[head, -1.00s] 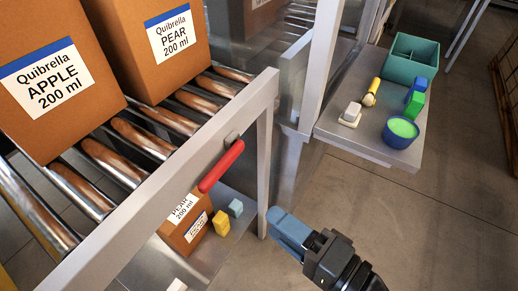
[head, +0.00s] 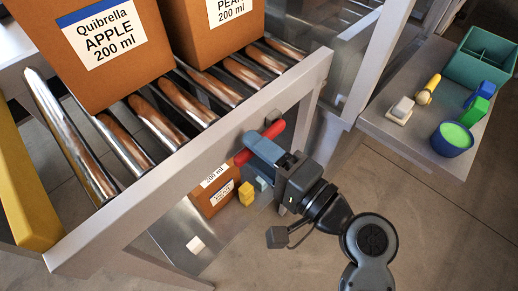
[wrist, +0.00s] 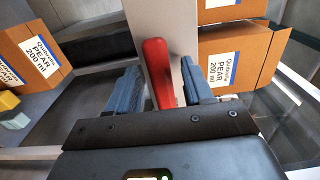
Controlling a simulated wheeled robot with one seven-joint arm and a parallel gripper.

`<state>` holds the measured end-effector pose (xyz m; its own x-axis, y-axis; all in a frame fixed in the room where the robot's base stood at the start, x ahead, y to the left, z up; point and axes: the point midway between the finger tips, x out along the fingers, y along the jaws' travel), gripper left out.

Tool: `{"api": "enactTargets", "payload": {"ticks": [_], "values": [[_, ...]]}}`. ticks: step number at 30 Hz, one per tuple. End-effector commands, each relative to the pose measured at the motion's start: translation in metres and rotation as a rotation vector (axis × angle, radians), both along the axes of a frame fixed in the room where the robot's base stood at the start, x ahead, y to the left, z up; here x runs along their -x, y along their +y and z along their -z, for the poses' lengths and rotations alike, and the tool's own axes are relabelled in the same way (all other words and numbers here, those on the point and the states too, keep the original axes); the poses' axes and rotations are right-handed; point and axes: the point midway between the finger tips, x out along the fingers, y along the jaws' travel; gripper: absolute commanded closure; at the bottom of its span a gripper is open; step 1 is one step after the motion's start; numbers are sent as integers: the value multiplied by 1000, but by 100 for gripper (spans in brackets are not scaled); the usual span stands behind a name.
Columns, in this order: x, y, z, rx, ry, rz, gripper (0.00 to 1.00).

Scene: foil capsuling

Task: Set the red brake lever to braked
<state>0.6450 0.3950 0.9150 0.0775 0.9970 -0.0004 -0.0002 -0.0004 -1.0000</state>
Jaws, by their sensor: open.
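The red brake lever (head: 243,157) is mounted on the outer side of the conveyor's grey rail, tilted with its upper end to the right. My gripper (head: 262,146) is at the lever in the head view, and its blue fingers hide the lever's middle. In the wrist view the red lever (wrist: 157,75) stands between the two blue fingers of my open gripper (wrist: 162,86). A gap shows on the left; the right finger is close to the lever, and I cannot tell whether it touches.
Cartons stand on the rollers, an APPLE carton (head: 105,50) and a PEAR carton (head: 212,25). Under the rail a shelf holds a small carton (head: 215,190) and a yellow block (head: 246,193). A side table at right holds a blue bowl (head: 452,140) and a green tray (head: 482,58).

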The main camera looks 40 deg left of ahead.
Motion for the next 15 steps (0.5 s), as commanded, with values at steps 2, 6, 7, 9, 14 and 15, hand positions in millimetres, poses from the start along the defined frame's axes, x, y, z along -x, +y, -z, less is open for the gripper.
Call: {"api": "enactTargets", "payload": {"ticks": [2, 6, 7, 9, 14, 15], "values": [[0, 1, 0, 0, 0, 0, 49], [0, 0, 0, 0, 0, 0, 49], [0, 0, 0, 0, 0, 0, 52], [0, 0, 0, 0, 0, 0, 58], [0, 0, 0, 0, 0, 1, 74], [0, 0, 0, 0, 0, 1, 78]]}}
